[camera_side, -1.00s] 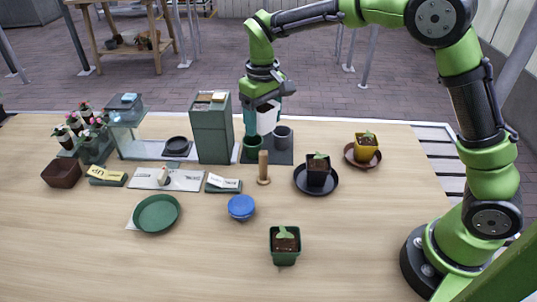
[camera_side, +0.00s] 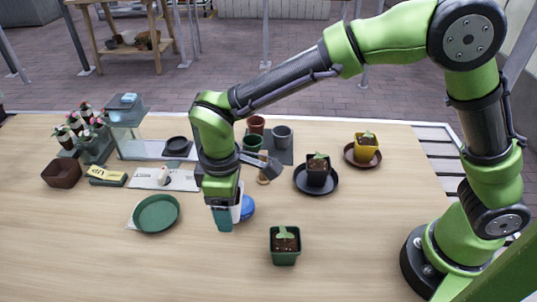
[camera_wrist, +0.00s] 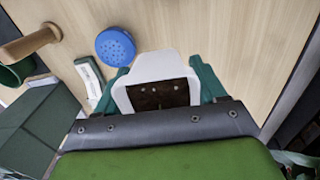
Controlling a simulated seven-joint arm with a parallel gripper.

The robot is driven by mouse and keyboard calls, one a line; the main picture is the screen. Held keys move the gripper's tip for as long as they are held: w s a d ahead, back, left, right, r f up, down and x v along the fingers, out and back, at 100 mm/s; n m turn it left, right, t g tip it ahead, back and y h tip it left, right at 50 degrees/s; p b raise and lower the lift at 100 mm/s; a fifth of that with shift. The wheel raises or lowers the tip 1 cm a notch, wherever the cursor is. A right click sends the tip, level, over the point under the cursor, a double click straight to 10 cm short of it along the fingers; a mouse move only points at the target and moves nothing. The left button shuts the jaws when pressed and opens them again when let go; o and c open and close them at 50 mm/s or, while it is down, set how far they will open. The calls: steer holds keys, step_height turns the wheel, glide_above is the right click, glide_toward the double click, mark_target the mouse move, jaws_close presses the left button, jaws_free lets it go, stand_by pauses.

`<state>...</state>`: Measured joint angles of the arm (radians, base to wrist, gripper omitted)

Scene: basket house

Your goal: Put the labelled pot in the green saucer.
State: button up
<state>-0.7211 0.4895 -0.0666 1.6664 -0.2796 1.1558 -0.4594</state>
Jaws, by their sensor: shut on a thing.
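My gripper (camera_side: 224,222) points down over the middle of the table, with its teal fingers on both sides of a white pot. The white pot (camera_wrist: 155,72) holds dark soil in the wrist view; in the side view only a sliver of it (camera_side: 237,212) shows behind a finger. I cannot make out a label on it. The green saucer (camera_side: 157,213) lies empty on the table, left of my gripper and apart from it.
A blue round perforated thing (camera_wrist: 116,47) is close beside the held pot, partly hidden in the side view. A green pot with a seedling (camera_side: 285,246) stands at front right. A black pot (camera_side: 318,170) and yellow pot (camera_side: 366,148) stand in saucers behind.

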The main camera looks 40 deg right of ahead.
steer(key=shift+w+f, duration=0.1)
steer(key=shift+f, duration=0.5)
steer(key=w+a, duration=0.3)
steer(key=w, duration=0.1)
steer(key=w+a+f, duration=0.1)
steer(key=w+a, duration=0.2)
steer(key=w, duration=0.1)
steer(key=w+a, duration=0.3)
steer(key=w, duration=0.1)
steer(key=shift+w+a+f, duration=0.15)
steer(key=shift+a+f, duration=0.2)
steer(key=shift+w+a, duration=0.1)
steer(key=shift+f, duration=1.75)
steer(key=shift+f, duration=0.15)
steer(key=shift+f, duration=0.25)
steer(key=o, duration=1.4)
steer(key=shift+c, duration=0.2)
